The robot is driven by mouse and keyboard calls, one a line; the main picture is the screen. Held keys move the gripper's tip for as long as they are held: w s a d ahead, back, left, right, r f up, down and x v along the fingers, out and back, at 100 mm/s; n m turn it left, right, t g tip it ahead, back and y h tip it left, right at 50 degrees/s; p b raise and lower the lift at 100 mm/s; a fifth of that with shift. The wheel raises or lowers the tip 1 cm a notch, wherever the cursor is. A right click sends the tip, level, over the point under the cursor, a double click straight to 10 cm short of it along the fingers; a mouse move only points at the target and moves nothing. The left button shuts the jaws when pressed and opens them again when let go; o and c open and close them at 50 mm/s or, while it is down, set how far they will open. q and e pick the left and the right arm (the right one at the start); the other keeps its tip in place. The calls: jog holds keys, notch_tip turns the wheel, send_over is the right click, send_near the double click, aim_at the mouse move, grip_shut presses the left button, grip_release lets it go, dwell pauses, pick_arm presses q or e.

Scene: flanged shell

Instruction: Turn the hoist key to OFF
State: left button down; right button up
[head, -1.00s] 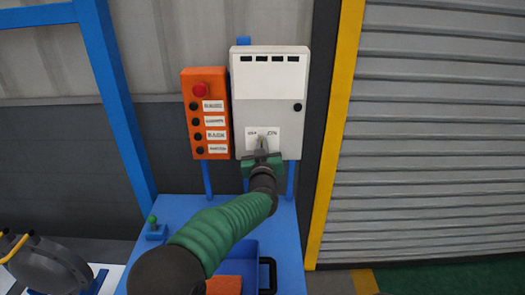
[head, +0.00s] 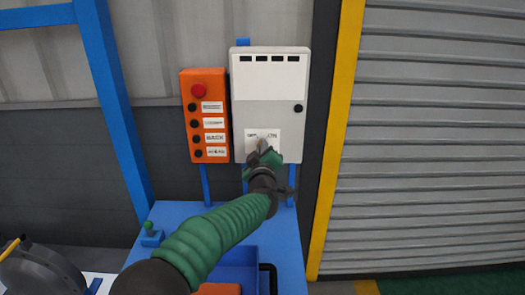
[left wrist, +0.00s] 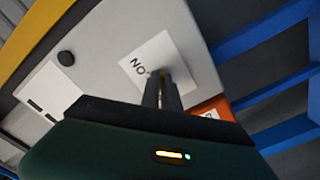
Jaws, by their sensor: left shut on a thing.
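The hoist key sits on a white label plate (head: 252,135) low on the grey-white control box (head: 285,120). The plate reads OFF at left and ON at right in the head view. In the left wrist view, ON shows on the plate (left wrist: 150,48) and OFF is hidden. My left gripper (head: 262,147) is at the plate, shut on the key. Its two dark fingers (left wrist: 163,90) are close together with their tips at the plate in the left wrist view. They cover nearly all of the key, so its angle cannot be told. My right gripper is not in view.
An orange button panel (head: 207,90) with a red knob stands just left of the box. A blue bench (head: 185,212) with a blue bin (head: 240,262) lies below my arm. A yellow post (head: 335,130) and a ribbed shutter (head: 430,140) are at right.

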pick_arm(q)
jog(key=shift+d+f, duration=0.15)
jog(key=shift+f, duration=0.3)
jog(key=c, duration=1.6)
grip_release()
jog(key=shift+r, duration=0.1)
jog(key=shift+c, duration=0.2)
jog(key=shift+o, duration=0.2)
jog(key=shift+r, duration=0.1)
jog(key=shift+r, duration=0.1)
jog(key=s+b, duration=0.2)
jog(key=s, duration=1.4)
jog(key=shift+s, duration=0.4)
